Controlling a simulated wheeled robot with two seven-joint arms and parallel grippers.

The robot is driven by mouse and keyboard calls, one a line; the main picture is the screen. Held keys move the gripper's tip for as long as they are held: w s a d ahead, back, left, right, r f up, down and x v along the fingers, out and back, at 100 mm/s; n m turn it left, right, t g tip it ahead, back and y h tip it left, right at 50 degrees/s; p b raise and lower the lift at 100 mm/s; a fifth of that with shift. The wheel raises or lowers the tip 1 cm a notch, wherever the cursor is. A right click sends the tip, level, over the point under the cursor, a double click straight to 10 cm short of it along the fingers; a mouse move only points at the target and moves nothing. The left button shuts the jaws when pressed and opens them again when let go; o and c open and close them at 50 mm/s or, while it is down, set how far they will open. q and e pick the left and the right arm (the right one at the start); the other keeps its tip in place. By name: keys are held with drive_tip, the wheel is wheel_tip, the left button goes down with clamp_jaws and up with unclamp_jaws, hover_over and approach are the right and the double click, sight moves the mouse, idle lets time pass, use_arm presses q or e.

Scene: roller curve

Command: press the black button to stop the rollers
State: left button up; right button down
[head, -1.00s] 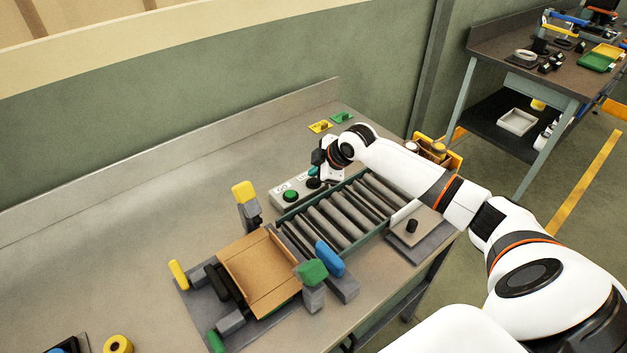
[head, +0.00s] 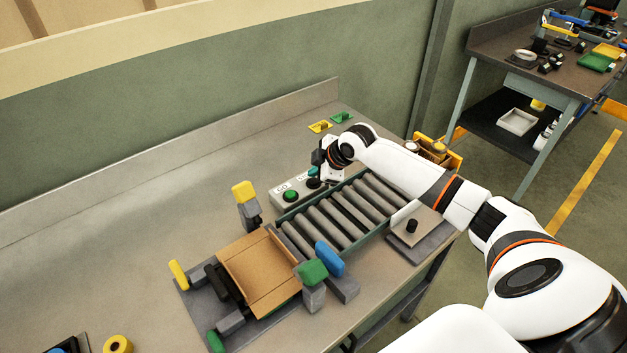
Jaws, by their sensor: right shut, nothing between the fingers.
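A pale button box (head: 277,203) stands behind the roller conveyor (head: 330,219) on the bench. It carries a green button (head: 291,195) at its left, beside a "GO" label. The black button (head: 313,183) is on the right part of the box, partly hidden by my right gripper. My right gripper (head: 314,173) is shut and empty, pointing down right over the black button. I cannot tell whether it touches the button. My left gripper is not in view.
A cardboard box (head: 262,273) sits at the conveyor's left end among clamps with yellow, green and blue caps. A plate with a black knob (head: 411,226) is at the front right. Yellow and green pieces (head: 320,127) lie behind. The bench's left is mostly clear.

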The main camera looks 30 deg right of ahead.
drive_tip(key=shift+f, duration=0.4)
drive_tip(key=shift+f, duration=0.45)
idle(0.7)
drive_tip(key=shift+r, duration=0.1)
drive_tip(key=shift+r+p, duration=0.8)
drive_tip(key=shift+p, duration=0.05)
wheel_tip(320, 180, up, 5)
drive_tip(key=p, duration=0.4)
drive_tip(key=shift+p, duration=0.4)
idle(0.4)
